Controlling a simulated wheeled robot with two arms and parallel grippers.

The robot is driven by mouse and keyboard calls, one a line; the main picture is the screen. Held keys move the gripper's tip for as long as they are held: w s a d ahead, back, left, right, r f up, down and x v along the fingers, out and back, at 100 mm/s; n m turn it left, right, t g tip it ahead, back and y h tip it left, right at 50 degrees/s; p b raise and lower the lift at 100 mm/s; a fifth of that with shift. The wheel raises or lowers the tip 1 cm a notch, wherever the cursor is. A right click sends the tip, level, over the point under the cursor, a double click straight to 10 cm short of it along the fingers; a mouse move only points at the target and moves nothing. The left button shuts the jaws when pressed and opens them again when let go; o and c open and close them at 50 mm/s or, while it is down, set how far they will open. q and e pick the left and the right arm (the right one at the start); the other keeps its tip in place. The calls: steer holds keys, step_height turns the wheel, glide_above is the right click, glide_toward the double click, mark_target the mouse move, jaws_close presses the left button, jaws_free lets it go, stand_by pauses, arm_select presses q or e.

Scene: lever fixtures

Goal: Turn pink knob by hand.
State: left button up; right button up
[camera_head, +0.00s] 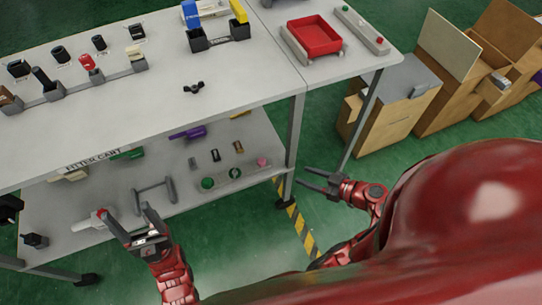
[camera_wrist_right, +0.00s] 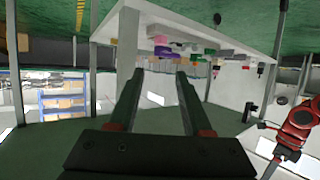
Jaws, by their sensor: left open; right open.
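A small pink knob (camera_head: 262,161) stands on a grey strip on the cart's lower shelf, near its right end. My left gripper (camera_head: 126,211) is open and empty in front of the lower shelf's left part, well left of the pink knob. My right gripper (camera_head: 301,177) is open and empty, to the right of the cart leg and apart from the knob.
The cart's top (camera_head: 150,85) holds levers, switches and a red tray (camera_head: 314,36). A cart leg (camera_head: 296,135) stands between my right gripper and the shelf. A grey handle (camera_head: 154,194) is on the lower shelf. Cardboard boxes (camera_head: 388,120) stand at right.

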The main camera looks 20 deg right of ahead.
steer(key=b, duration=0.3)
glide_toward(264, 162)
steer(key=x, duration=0.9)
steer(key=shift+p, duration=0.3)
jaws_close()
